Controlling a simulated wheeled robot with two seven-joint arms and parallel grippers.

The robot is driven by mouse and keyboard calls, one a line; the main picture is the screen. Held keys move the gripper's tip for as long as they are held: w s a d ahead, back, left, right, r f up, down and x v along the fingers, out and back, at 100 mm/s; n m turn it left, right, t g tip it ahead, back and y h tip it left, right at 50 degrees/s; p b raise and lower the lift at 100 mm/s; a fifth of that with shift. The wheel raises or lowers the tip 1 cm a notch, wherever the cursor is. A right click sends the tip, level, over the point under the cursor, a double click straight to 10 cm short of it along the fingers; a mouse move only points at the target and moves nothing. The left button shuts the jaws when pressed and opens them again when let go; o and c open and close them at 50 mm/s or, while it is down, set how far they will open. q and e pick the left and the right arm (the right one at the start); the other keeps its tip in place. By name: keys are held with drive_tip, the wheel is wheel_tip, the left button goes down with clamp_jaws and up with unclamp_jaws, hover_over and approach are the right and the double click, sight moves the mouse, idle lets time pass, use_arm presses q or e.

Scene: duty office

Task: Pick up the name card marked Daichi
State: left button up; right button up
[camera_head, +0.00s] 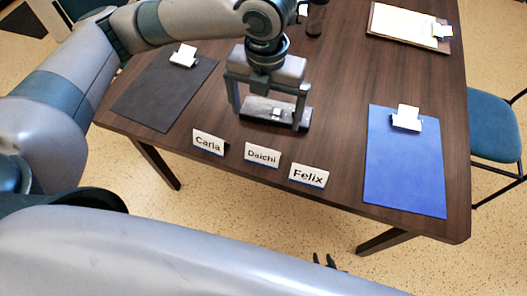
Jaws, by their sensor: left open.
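The name card marked Daichi (262,155) stands on the table near its front edge, white with a blue lower edge, between the card marked Carla (208,143) and the card marked Felix (307,176). My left gripper (268,118) points down behind the Daichi card, its fingers spread. It is apart from the card in the picture, with a dark flat object (259,104) under and between the fingers. Small dark tips at the bottom, beyond my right arm, look like my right gripper (324,261); most of it is hidden.
A black clipboard (160,95) lies left and a blue clipboard (404,165) lies right on the brown table (340,100). A clipboard with yellowish paper (400,24) is at the back right. A blue chair (497,127) stands at the right. Bare tabletop lies between Felix and the blue clipboard.

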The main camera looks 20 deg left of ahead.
use_arm(q)
approach(263, 149)
drive_tip(key=f, duration=0.5)
drive_tip(key=shift+w+d+f+p, duration=0.1)
drive_tip(key=shift+w+f+p, duration=0.2)
drive_tip(key=shift+f+p, duration=0.1)
drive_tip(key=shift+f, duration=0.4)
use_arm(e)
drive_tip(key=shift+s+d+f+g, duration=0.3)
drive_tip(key=shift+s+d+f, duration=0.25)
drive_tip(key=shift+s+d, duration=0.2)
use_arm(q)
drive_tip(key=shift+f, duration=0.5)
drive_tip(key=f, duration=0.1)
drive_tip(key=f+p, duration=0.1)
drive_tip(key=f, duration=0.1)
drive_tip(key=shift+s+a, duration=0.15)
drive_tip(key=shift+a, duration=0.05)
drive_tip(key=shift+f, duration=0.65)
use_arm(e)
drive_tip(key=shift+g+h, duration=0.4)
drive_tip(key=shift+g, duration=0.1)
drive_tip(key=s, duration=0.1)
drive_tip(key=s+d+f, duration=0.1)
drive_tip(key=s+d, duration=0.1)
drive_tip(key=shift+s+f, duration=0.15)
drive_tip(key=shift+f, duration=0.1)
